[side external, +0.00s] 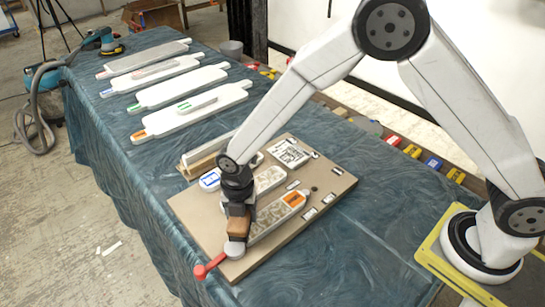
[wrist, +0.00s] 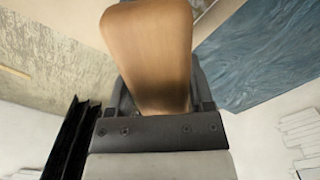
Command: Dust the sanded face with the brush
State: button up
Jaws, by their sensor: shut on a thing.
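My gripper (side external: 238,208) points down over the near left part of the tan board and is shut on a brown wooden piece, seemingly the brush (side external: 238,226). In the wrist view the brush handle (wrist: 148,50) stands large between the jaws of my gripper (wrist: 155,105). Its bristles are hidden. A long relief panel (side external: 268,223) with an orange label lies beside and below the brush. I cannot tell whether the brush touches it. Which face is sanded does not show clearly.
The tan board (side external: 190,208) lies on a blue cloth-covered table (side external: 110,120). A red-handled piece (side external: 208,267) juts out at the board's near corner. Several white panels (side external: 195,117) lie at the far left. A sander (side external: 108,42) with a hose stands at the far corner.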

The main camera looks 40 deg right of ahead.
aim_at(284, 205)
jog(key=shift+f, duration=2)
jog(key=shift+d+f, duration=0.45)
jog(key=shift+d, duration=0.15)
jog(key=shift+c, duration=0.6)
jog(key=shift+s+d, duration=0.1)
jog(key=shift+d, duration=6)
jog(key=shift+a, duration=6.8)
jog(key=shift+d+r, duration=0.1)
jog(key=shift+r, duration=3.9)
jog(key=shift+d, duration=0.1)
